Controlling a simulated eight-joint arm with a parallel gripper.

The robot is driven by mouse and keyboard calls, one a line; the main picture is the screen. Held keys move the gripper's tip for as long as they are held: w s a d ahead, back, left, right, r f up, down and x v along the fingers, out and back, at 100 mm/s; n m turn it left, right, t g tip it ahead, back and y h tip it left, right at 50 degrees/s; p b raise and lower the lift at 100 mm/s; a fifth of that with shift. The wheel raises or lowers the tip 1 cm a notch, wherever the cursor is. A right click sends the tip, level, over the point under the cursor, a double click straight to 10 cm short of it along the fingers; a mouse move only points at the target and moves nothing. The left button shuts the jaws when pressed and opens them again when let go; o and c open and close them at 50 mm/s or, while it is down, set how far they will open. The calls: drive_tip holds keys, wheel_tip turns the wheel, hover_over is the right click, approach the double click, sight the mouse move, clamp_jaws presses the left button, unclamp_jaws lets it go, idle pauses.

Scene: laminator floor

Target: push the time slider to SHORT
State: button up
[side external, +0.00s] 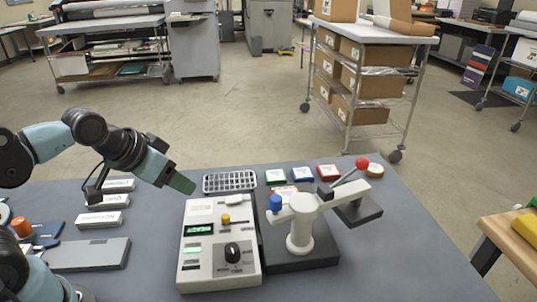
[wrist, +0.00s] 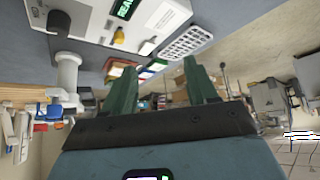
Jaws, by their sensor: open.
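The pale control box (side external: 220,277) stands on the grey table, with a lit green display (side external: 199,229), a small yellow knob (side external: 226,218) and a black knob (side external: 232,252). The yellow knob may be the time slider, but the labels are too small to read. In the wrist view the box (wrist: 165,15) appears at the top, upside down, with the yellow knob (wrist: 118,36). My gripper (side external: 183,184) is above and left of the box's far end, apart from it. In the wrist view its green fingers (wrist: 159,82) are spread and empty.
A white lever press (side external: 300,232) with a blue knob and red-tipped handle (side external: 362,163) stands right of the box. A metal rack tray (side external: 230,181) lies behind it. White boxes (side external: 98,219) and a grey slab (side external: 92,254) lie left. The table's front right is clear.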

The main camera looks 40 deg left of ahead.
idle(0.4)
drive_tip(key=shift+c, duration=1.2)
drive_tip(key=m+g, duration=0.7)
drive_tip(key=m, duration=1.1)
approach(226, 216)
drive_tip(key=shift+w+a+f, duration=0.1)
drive_tip(key=shift+f, duration=4.05)
drive_tip(key=shift+c, duration=0.3)
clamp_jaws()
